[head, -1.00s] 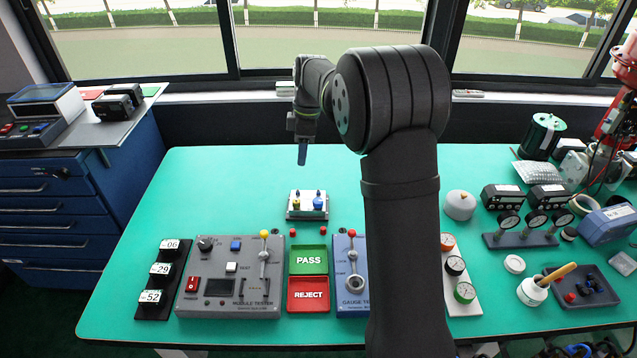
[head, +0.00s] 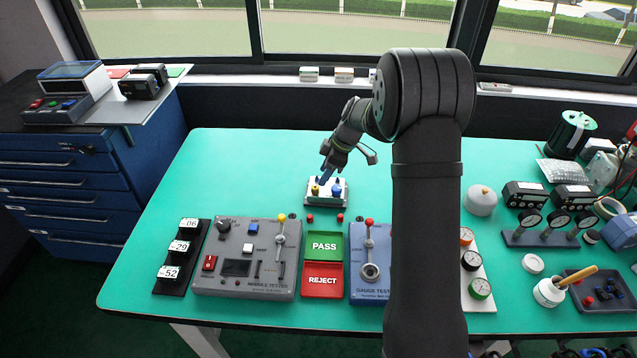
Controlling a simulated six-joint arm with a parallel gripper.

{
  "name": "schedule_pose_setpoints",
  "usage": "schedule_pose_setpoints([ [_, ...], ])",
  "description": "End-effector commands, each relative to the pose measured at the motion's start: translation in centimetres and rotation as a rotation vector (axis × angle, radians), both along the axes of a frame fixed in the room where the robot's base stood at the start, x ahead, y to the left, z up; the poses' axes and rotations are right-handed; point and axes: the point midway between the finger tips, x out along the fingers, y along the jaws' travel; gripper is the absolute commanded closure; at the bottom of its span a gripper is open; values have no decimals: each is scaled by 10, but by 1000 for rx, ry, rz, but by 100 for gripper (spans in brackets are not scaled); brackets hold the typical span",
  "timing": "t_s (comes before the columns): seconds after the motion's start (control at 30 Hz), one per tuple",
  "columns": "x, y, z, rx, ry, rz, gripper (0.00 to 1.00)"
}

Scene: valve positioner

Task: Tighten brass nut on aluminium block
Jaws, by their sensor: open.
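The aluminium block (head: 326,201) is a small pale fixture on the green table, behind the PASS tray. A small brass-yellow piece (head: 315,190), which looks like the nut, is on its left side. A blue piece (head: 336,191) is on its right side. My gripper (head: 325,178) is tilted down just above the block, with its fingertips close to the brass piece. It is open. I cannot tell whether it touches the brass piece, and the fingers hide part of the block's top.
The grey module tester (head: 262,284) and blue gauge tester (head: 369,291) stand in front, with the green PASS tray (head: 324,258) and red REJECT tray (head: 322,293) between them. Gauges (head: 541,226) and a white pot (head: 550,292) stand at the right. The table left of the block is clear.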

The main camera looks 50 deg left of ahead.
Motion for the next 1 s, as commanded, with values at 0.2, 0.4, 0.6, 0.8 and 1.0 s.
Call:
schedule_pose_setpoints([
  [0.2,-10,11,-35,-1,1,2,56],
  [0.4,-13,15,-48,0,0,0,56],
  [0.6,-14,15,-49,1,-1,1,56],
  [0.8,-14,15,-49,1,-1,0,78],
  [1.0,-14,15,-49,1,-1,0,100],
])
